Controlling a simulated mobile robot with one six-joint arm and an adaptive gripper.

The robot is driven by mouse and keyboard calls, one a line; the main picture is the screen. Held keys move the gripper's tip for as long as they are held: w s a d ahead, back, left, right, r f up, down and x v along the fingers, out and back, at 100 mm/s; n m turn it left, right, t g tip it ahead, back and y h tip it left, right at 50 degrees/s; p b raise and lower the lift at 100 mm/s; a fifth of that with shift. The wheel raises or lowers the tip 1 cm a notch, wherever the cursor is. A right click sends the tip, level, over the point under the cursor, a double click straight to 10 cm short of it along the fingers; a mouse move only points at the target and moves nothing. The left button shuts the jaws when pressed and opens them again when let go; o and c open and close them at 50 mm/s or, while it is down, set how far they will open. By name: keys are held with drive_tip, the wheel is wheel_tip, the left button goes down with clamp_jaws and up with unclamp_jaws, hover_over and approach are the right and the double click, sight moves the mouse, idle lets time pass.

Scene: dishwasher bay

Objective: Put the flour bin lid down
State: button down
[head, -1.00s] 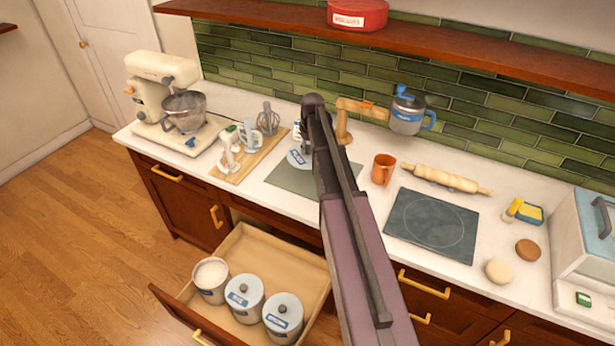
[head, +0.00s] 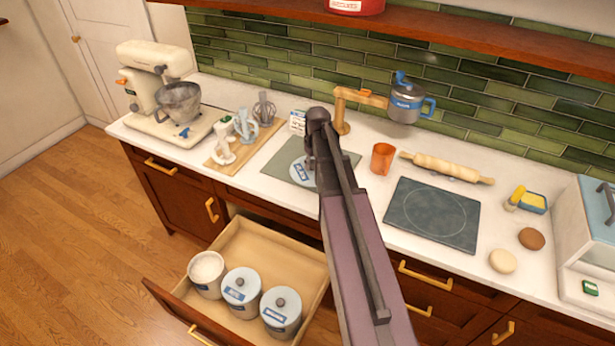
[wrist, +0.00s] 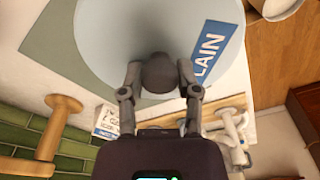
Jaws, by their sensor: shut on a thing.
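My gripper (head: 311,165) is shut on the dark knob of the flour bin lid (head: 299,173), over the grey-green mat (head: 285,160) on the counter. In the wrist view, the knob sits between my fingertips (wrist: 158,74). The pale round lid (wrist: 115,30) has a blue label ending in "LAIN". It looks level and close to the mat (wrist: 52,48); I cannot tell whether it touches. My arm hides part of the lid in the head view. The open flour bin (head: 206,284) stands in the pulled-out drawer, white flour showing.
Two lidded bins (head: 242,293) (head: 282,313) stand beside the open one in the drawer (head: 262,244).

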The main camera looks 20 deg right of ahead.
drive_tip(key=shift+m, duration=0.4)
drive_tip(key=s+f, duration=0.1)
drive_tip(key=s, duration=0.1)
drive_tip(key=s+a+f+b, duration=0.1)
drive_tip(key=s, duration=0.1)
drive_tip(key=s+f+b, duration=0.1)
drive_tip(key=s, duration=0.1)
drive_tip(key=shift+s+a, duration=0.15)
drive_tip(key=shift+a, duration=0.1)
drive_tip(key=shift+r, duration=0.1)
drive_tip(key=shift+w, duration=0.2)
drive_tip(key=w+d, duration=0.1)
drive_tip(key=w, duration=0.3)
drive_tip(key=w+d+f, duration=0.1)
drive_tip(key=w, duration=0.4)
drive_tip(key=w+d+b, duration=0.1)
drive_tip(key=w, duration=0.4)
drive_tip(key=shift+d+f, duration=0.15)
drive_tip(key=shift+f, duration=0.05)
drive_tip(key=shift+w, duration=0.1)
drive_tip(key=shift+w+d, duration=0.15)
drive_tip(key=shift+w, duration=0.45)
wheel_tip(320, 180, down, 4)
drive_tip(key=b, duration=0.4)
drive_tip(key=shift+r, duration=0.15)
